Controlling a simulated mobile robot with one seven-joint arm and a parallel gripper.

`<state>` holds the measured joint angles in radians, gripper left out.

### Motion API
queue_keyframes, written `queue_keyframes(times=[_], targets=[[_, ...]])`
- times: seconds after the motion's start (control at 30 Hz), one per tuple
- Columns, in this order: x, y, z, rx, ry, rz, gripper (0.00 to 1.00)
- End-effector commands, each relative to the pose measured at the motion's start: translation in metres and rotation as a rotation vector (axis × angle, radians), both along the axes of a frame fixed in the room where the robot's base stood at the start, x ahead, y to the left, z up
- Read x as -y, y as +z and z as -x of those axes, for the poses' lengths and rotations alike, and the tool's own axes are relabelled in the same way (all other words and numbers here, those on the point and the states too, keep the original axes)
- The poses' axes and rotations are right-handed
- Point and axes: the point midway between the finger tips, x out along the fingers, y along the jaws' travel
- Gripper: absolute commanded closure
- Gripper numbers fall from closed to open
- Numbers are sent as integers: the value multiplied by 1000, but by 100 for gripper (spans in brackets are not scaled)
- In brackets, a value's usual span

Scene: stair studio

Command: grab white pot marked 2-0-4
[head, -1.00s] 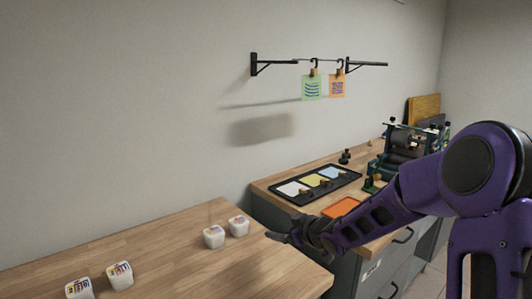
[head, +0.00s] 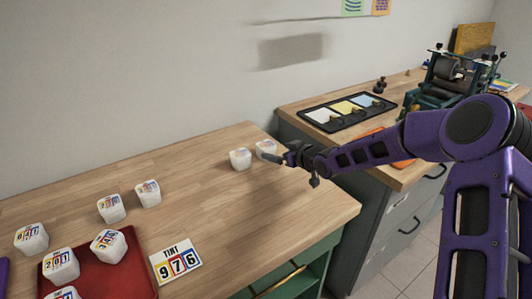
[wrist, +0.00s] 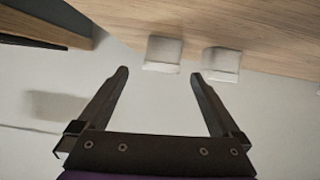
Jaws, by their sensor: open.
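Several white pots with coloured digit labels stand on the wooden worktop. One white pot (head: 61,266) on the red tray seems to read 2-0 and a last digit too small to be sure of. Another white pot (head: 108,246) sits beside it on the tray, its digits unclear. Two more white pots, one (head: 240,159) and another (head: 265,147), stand at the back right, their digits unreadable. My gripper (head: 272,158) is open and empty near these two. In the wrist view, the pots (wrist: 163,54) and (wrist: 222,63) show beyond my open fingers (wrist: 160,74).
The red tray (head: 140,279) is at the front left, with a card (head: 176,261) reading TINT 976 beside it. Other white pots (head: 111,208) (head: 148,193) (head: 31,238) stand around it. The worktop's middle is clear. A second bench (head: 300,110) holds a black paint tray (head: 349,111) and a press.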

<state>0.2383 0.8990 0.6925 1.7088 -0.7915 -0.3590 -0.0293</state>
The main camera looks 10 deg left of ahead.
Motion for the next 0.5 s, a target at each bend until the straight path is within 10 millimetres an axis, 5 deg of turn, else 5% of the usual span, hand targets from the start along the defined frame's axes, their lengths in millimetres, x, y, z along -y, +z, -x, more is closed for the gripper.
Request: queue_keyframes(times=[0.5], targets=[[-40,-20,-32,-1,0,-1,0]])
